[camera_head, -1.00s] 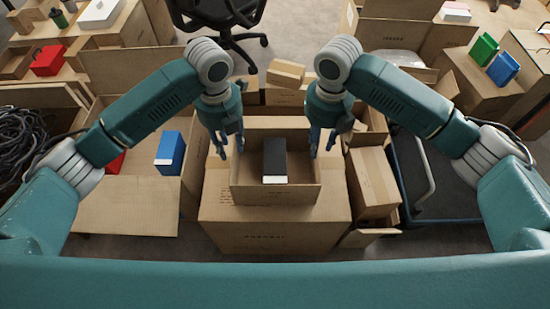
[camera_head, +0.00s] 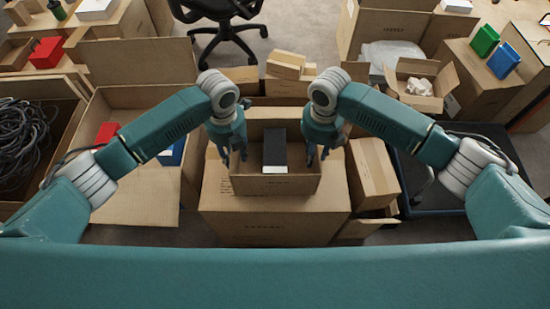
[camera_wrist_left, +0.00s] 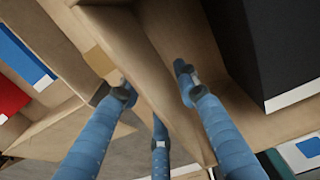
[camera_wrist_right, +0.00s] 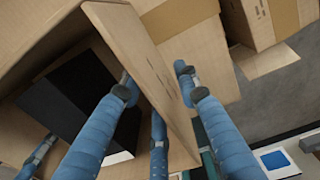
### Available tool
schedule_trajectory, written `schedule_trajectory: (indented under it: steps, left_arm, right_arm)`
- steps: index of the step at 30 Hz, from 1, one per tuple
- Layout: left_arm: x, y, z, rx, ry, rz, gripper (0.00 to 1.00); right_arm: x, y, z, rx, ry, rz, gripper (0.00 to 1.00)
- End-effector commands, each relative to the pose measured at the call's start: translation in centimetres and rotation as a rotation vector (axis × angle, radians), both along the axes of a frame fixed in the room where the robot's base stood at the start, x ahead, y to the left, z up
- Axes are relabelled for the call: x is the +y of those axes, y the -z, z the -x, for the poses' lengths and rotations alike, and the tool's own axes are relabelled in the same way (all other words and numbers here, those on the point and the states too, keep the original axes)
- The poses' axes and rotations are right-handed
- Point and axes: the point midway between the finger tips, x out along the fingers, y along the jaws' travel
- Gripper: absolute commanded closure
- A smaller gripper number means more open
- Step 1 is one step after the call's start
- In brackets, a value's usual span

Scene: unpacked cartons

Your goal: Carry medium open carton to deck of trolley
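The medium open carton (camera_head: 290,188) sits upright on a larger closed carton (camera_head: 270,226). A black box with a white end (camera_head: 275,152) stands inside it. My left gripper (camera_head: 230,164) is at its left wall, with the fingers spread on both sides of that wall (camera_wrist_left: 150,65). My right gripper (camera_head: 320,157) is at its right wall, with the fingers likewise apart around that wall (camera_wrist_right: 150,65). Finger contact with the walls is not clear. The trolley's dark deck (camera_head: 437,192) lies to the right, partly hidden by my right arm.
Tall cartons (camera_head: 374,171) stand between the medium carton and the trolley. A wide open carton (camera_head: 130,208) with red and blue boxes is on the left. Small cartons (camera_head: 287,64) lie behind. A carton with crumpled paper (camera_head: 421,87) stands behind the trolley.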

Motion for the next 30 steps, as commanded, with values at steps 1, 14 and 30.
schedule_trajectory:
  steps: [1, 14, 30]
  left_arm:
    - [0.00, 0.35, 0.03, 0.001, 0.000, -0.001, 0.69]
    - [0.02, 0.80, 0.02, 0.000, 0.001, 0.000, 0.79]
    - [0.02, 0.58, -0.08, -0.002, 0.000, 0.000, 1.00]
  right_arm:
    - [0.02, 0.39, 0.03, 0.001, 0.000, 0.000, 0.69]
    - [0.00, 0.81, 0.02, 0.000, -0.001, 0.000, 0.79]
    - [0.00, 0.59, -0.09, -0.002, 0.000, -0.001, 1.00]
